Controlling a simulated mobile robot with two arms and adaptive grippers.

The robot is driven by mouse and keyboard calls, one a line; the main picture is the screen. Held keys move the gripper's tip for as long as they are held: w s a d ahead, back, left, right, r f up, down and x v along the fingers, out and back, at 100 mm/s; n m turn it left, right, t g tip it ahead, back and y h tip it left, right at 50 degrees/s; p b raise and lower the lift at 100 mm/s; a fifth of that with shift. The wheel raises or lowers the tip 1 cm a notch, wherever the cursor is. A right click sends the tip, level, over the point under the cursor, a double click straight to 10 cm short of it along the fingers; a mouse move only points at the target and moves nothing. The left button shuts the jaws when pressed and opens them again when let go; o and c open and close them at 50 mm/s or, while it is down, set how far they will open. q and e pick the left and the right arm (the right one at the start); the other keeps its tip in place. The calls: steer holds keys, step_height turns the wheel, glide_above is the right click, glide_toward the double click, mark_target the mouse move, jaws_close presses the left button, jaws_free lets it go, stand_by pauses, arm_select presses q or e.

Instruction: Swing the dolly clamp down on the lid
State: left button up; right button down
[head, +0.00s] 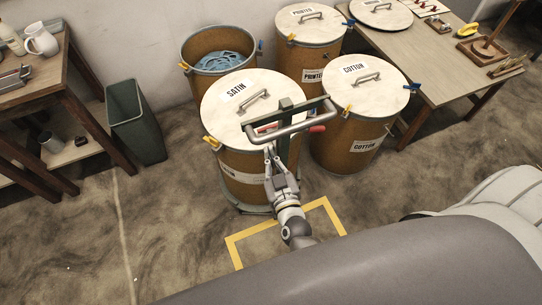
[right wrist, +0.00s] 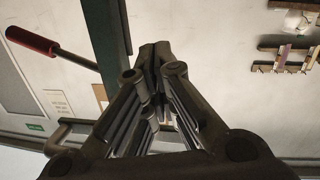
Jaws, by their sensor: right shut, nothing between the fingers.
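The SATIN drum (head: 228,165) stands upright with its pale lid (head: 222,108) on top, on a low green dolly (head: 238,208). The dolly's green post (head: 284,148) rises at the drum's front right, with a grey tubular handle (head: 300,127) at its top. A red-gripped lever, taken as the clamp (head: 317,129), sticks out right of the post; it also shows at upper left in the right wrist view (right wrist: 32,41). My right gripper (head: 269,148) is shut and empty, just below the handle and left of the post. Whether it touches either is unclear. My left gripper is out of view.
A COTTON drum (head: 352,140) stands close on the right, a PRINTED drum (head: 310,55) behind, and an open drum of blue material (head: 218,60) at back left. A green bin (head: 135,122) stands left. Yellow tape (head: 234,250) marks the floor in front.

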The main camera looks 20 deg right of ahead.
stand_by(0.3)
steer(key=s+a+f+n+g+y, duration=0.15)
steer(key=s+f+g, duration=0.4)
steer(key=f, duration=0.85)
steer(key=s+a+f+n+g+y, duration=0.1)
steer(key=s+f+g+y, duration=0.15)
steer(key=s+f, duration=0.85)
steer(key=s+d+f+g, duration=0.2)
steer(key=s+d+f, duration=0.1)
steer(key=s, duration=0.4)
steer(key=s+d+f+g+h, duration=0.1)
steer(key=s+d+f+g, duration=0.2)
steer(key=s+f, duration=0.3)
steer(key=s+d+f+g+h, duration=0.1)
steer(key=s+d+f+g, duration=0.2)
steer(key=s+f, duration=0.2)
steer(key=s, duration=0.3)
steer(key=shift+s+d+f+m, duration=0.2)
steer(key=shift+s+d+m, duration=0.1)
steer(key=shift+d+m, duration=0.1)
steer(key=shift+s, duration=0.1)
